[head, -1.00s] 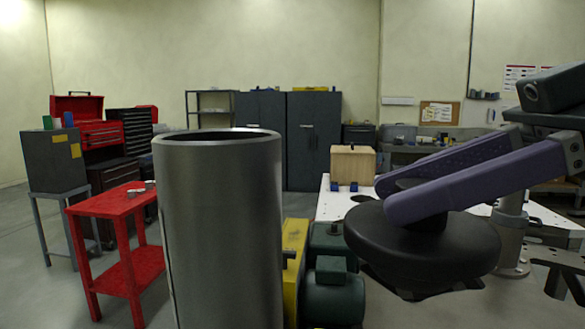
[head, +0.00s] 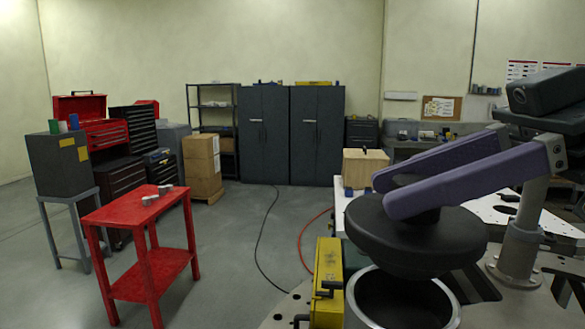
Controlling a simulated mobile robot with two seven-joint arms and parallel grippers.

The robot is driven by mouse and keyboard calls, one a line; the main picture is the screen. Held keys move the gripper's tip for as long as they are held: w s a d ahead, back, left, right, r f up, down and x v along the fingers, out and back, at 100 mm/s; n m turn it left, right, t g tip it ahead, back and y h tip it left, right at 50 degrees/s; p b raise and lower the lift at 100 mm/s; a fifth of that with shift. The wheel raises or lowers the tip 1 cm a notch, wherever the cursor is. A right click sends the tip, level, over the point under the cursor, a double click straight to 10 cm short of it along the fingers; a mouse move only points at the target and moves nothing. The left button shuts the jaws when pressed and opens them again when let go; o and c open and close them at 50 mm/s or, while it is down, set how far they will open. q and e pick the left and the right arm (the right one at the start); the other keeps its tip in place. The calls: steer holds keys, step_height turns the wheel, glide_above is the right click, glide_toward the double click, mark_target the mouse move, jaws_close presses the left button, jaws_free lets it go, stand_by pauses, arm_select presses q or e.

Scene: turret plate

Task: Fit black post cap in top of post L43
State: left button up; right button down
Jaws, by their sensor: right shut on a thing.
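The black post cap (head: 418,240) is a wide dark disc with a knob on top and a narrower underside. My right gripper (head: 388,194), with purple fingers, is shut on its knob. The cap hangs roughly level. Below it is an open-topped metal post (head: 357,309), its round rim and dark hollow visible at the bottom edge. The cap covers the far part of the rim in the picture. I cannot tell how large the gap between them is. No label shows on the post. My left gripper is not in view.
A yellow block with handles (head: 327,285) stands just left of the post. A white table (head: 490,209) with a wooden box (head: 363,168) lies behind the cap. A red cart (head: 130,215) is at left, with free floor between.

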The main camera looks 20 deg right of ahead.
mark_target(411, 243)
steer(key=shift+f+b, duration=1.65)
steer(key=shift+f, duration=0.75)
steer(key=shift+b, duration=0.3)
steer(key=shift+f+b, duration=0.5)
steer(key=shift+f, duration=0.05)
steer(key=c, duration=0.7)
jaws_free()
steer(key=p+v, duration=0.1)
steer(key=v, duration=1)
